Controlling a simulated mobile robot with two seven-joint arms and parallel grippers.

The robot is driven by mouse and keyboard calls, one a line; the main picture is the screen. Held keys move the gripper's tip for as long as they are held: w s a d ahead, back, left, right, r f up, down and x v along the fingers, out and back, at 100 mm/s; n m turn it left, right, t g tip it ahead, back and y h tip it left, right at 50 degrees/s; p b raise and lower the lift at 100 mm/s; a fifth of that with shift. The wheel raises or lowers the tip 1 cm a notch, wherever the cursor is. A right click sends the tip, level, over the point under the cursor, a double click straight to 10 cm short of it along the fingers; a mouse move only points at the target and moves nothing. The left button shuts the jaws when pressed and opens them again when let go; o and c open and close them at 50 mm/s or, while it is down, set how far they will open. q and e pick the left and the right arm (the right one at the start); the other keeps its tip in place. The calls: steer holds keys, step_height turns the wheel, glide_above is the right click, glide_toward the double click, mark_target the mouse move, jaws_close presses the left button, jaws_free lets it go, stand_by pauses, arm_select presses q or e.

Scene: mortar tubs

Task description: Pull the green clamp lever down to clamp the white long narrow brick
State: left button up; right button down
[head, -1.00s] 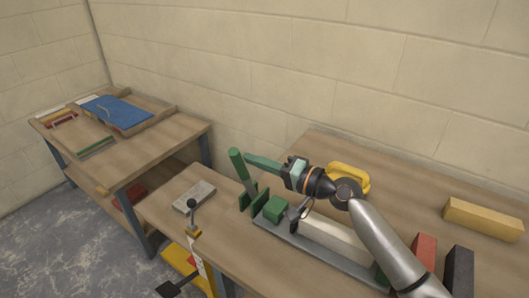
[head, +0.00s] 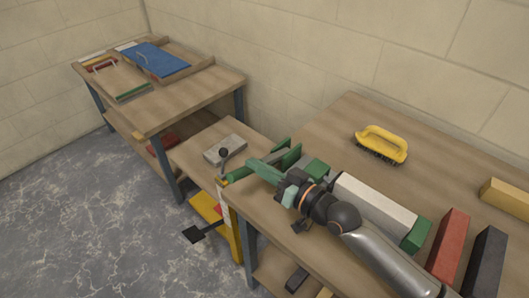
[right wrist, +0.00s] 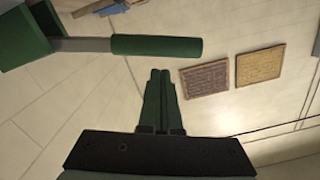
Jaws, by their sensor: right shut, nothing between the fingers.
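The white long narrow brick (head: 375,203) lies on the right table between the green clamp block (head: 317,167) and a green end block (head: 416,234). The green clamp lever (head: 237,174) lies low, pointing left past the clamp's green brackets (head: 288,155). My right gripper (head: 254,165) is shut and empty, close beside the lever and partly covering it. In the right wrist view the lever's green handle (right wrist: 157,46) and grey shaft lie just beyond the shut fingertips (right wrist: 160,73). Whether they touch is unclear. My left gripper is not in view.
A yellow-handled brush (head: 381,144) stands behind the clamp. Red (head: 448,245), dark (head: 484,262) and yellow (head: 507,197) bricks lie to the right. A grey block (head: 225,149) lies on a lower surface at left. The left table (head: 190,92) holds a blue item.

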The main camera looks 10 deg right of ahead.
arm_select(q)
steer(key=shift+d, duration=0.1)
arm_select(e)
steer(key=shift+s+a+f+n, duration=0.15)
steer(key=shift+f+n, duration=0.15)
steer(key=shift+f, duration=0.15)
steer(key=shift+s+a+f+n, duration=0.15)
steer(key=shift+f+n, duration=0.15)
steer(key=shift+f, duration=0.25)
